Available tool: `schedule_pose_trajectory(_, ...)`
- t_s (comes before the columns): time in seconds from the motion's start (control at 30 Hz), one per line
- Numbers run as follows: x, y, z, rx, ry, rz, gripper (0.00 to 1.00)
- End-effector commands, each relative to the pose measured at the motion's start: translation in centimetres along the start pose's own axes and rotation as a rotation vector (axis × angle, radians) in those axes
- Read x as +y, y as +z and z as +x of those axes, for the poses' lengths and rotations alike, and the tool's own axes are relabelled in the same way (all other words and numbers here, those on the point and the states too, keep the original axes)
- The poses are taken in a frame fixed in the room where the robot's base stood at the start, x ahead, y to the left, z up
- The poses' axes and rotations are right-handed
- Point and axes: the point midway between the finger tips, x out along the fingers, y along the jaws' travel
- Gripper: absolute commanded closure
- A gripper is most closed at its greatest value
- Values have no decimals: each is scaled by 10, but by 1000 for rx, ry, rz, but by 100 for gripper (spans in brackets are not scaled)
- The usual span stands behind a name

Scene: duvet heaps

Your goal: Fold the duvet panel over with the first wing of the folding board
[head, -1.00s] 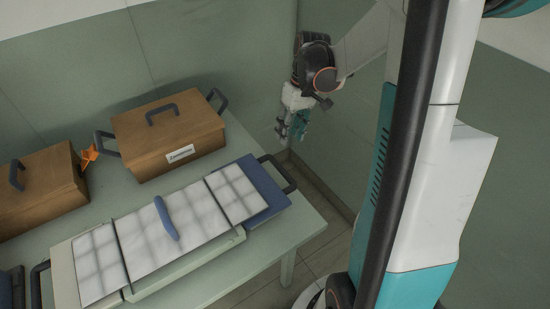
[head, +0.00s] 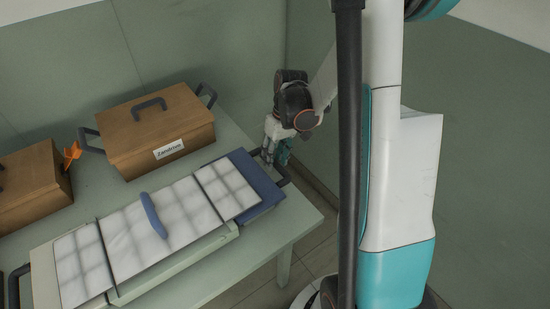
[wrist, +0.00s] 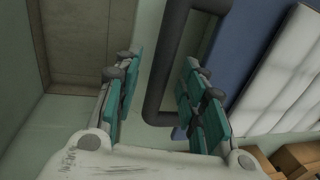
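The white quilted duvet panel (head: 185,210) lies flat across the folding board (head: 180,262), with a blue bar (head: 153,216) on its middle. The blue wing (head: 263,186) sticks out at the board's right end, partly under the panel. Its dark loop handle is partly hidden by my gripper in the head view. My gripper (head: 274,160) is beside that handle. In the wrist view my gripper (wrist: 157,100) is open, and the handle (wrist: 154,92) shows between its fingers, with gaps on both sides. I cannot tell whether it is at fingertip depth.
A wooden box (head: 148,140) with dark handles and a label stands behind the board. Another wooden box (head: 32,190) and an orange object (head: 72,153) are to its left. A dark handle (head: 14,288) shows at the board's left end. The wall is close behind the table.

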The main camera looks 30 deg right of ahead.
Motion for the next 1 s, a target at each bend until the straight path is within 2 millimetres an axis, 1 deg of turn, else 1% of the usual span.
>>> schedule_pose_trajectory(0.17, 0, 0, 0, 0, 0, 0, 62)
schedule_pose_trajectory(0.27, 0, 0, 0, 0, 0, 0, 82)
schedule_pose_trajectory(0.3, 0, 0, 0, 0, 0, 0, 91)
schedule_pose_trajectory(0.33, 0, 0, 0, 0, 0, 0, 98)
schedule_pose_trajectory(0.37, 0, 0, 0, 0, 0, 0, 100)
schedule_pose_trajectory(0.57, 0, 0, -1, 0, 2, 0, 100)
schedule_pose_trajectory(0.73, -2, 0, -8, 0, 30, 0, 100)
schedule_pose_trajectory(0.87, -7, 0, -20, 0, 84, -3, 100)
schedule_pose_trajectory(1.0, -13, 0, -40, 0, 178, -5, 100)
